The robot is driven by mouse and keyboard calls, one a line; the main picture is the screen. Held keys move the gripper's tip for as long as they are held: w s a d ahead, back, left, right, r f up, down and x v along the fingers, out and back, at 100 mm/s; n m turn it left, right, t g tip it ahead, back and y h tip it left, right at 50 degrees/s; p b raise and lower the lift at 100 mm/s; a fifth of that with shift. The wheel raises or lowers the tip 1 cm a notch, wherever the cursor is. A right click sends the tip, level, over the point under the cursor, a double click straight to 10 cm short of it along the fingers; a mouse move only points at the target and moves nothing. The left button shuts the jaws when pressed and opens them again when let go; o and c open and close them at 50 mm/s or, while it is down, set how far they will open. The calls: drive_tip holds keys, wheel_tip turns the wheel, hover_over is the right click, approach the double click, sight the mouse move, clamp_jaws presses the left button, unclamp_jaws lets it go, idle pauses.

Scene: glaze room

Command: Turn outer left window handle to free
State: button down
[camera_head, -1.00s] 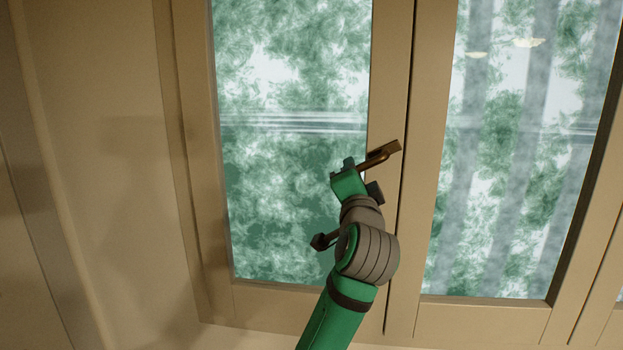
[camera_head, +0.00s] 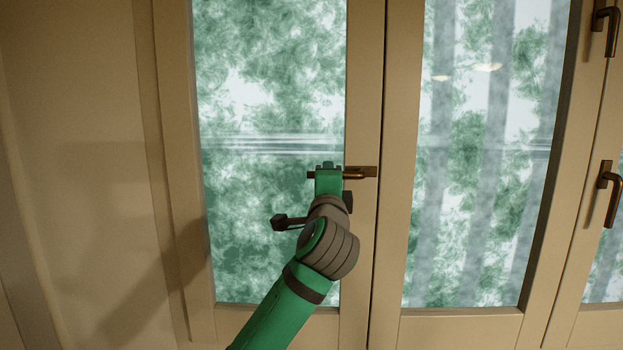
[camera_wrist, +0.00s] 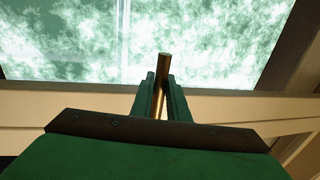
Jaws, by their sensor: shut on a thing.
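The outer left window handle (camera_head: 358,172) is a bronze lever on the beige frame of the left window. It lies about level, pointing left from its mount over the glass. My gripper (camera_head: 328,170) is shut on the lever near its free end, and my green arm reaches up from below. In the wrist view the bronze lever (camera_wrist: 161,85) sits between the two green fingers (camera_wrist: 162,100), its tip standing out beyond them. The lever's middle is partly hidden by my gripper in the head view.
The left window pane (camera_head: 265,90) is set in a beige frame, with a second window (camera_head: 480,200) to the right. Two more bronze handles, an upper one (camera_head: 611,30) and a lower one (camera_head: 610,195), hang downward at the right edge. A plain wall (camera_head: 75,130) is at left.

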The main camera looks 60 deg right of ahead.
drive_tip(key=shift+w+r, duration=0.1)
idle(0.3)
drive_tip(key=c, duration=1.7)
unclamp_jaws()
drive_tip(key=shift+a, duration=0.15)
drive_tip(key=v, duration=1)
drive_tip(key=shift+s+a+f, duration=0.2)
drive_tip(key=shift+w, duration=0.1)
